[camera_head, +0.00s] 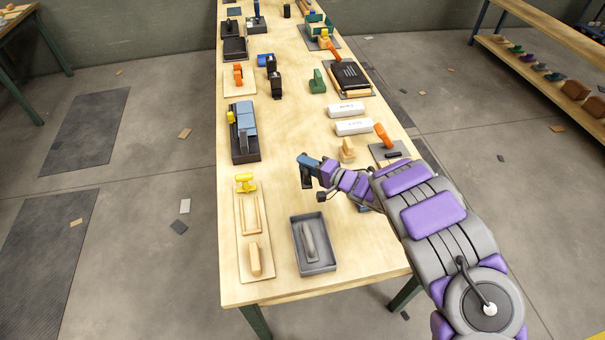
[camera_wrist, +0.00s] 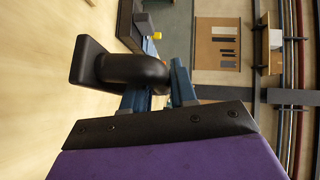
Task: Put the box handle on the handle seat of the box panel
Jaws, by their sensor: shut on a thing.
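My gripper (camera_head: 309,163) is shut on a black handle, which I take for the box handle, and holds it above the middle of the table. In the wrist view the handle (camera_wrist: 135,70) shows a curved grip and a flat end plate, between my blue fingers. In the head view it is a small dark shape (camera_head: 306,184) hanging below the fingers. I cannot tell for sure which piece is the box panel. A grey open tray (camera_head: 299,239) with a long grey piece inside lies at the near end. No handle seat shows clearly.
A pale board (camera_head: 243,210) with a yellow part and wooden pieces lies at the near left. A dark base with blue blocks (camera_head: 246,120) stands beyond it. White boxes (camera_head: 353,127) and a wooden piece (camera_head: 347,151) are to the right.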

